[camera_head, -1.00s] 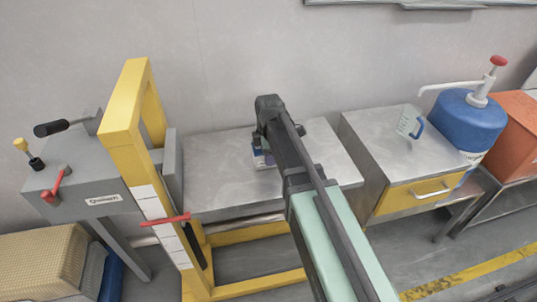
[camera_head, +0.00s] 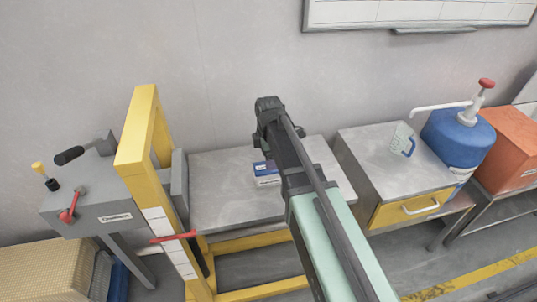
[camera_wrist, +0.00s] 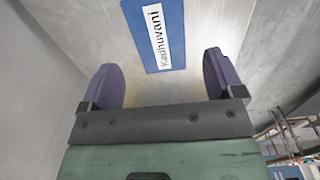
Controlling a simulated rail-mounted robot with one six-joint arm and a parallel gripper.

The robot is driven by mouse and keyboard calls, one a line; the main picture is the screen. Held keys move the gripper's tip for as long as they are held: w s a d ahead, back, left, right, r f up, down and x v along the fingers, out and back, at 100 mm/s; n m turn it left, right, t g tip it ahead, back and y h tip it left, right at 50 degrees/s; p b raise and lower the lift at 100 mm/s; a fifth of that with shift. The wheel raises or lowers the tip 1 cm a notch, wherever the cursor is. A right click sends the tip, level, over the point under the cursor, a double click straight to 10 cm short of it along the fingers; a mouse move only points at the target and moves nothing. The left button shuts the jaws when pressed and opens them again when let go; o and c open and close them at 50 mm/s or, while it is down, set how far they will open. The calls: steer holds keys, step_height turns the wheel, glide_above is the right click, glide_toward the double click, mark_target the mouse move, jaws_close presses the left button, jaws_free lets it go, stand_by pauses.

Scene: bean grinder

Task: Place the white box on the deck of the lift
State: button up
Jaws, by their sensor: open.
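The white box (camera_head: 268,180), with a blue top, rests on the grey metal deck (camera_head: 222,195) of the lift. The lift has a yellow upright frame (camera_head: 140,150) at its left. In the wrist view, a blue face with a white label reading "Kadhuvani", apparently the box (camera_wrist: 160,22), lies ahead of my gripper (camera_wrist: 163,75) on the metal surface. The two purple fingers are apart and empty, with the box beyond them, not between them. In the head view, my dark arm stands just right of the box and hides the fingers.
A grey machine (camera_head: 95,200) with levers stands left of the yellow frame. To the right is a metal cabinet with a yellow drawer (camera_head: 410,207), a measuring jug (camera_head: 403,140) on top and a blue pump container (camera_head: 458,138) beside it. A wall rises behind the deck.

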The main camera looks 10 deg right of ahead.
step_height(320, 180, up, 4)
steer(key=shift+p, duration=1.05)
steer(key=shift+s+f, duration=0.1)
steer(key=s+m, duration=1.6)
steer(key=m, duration=0.1)
steer(key=shift+s+m, duration=0.25)
steer(key=shift+m, duration=0.15)
steer(key=shift+c, duration=0.3)
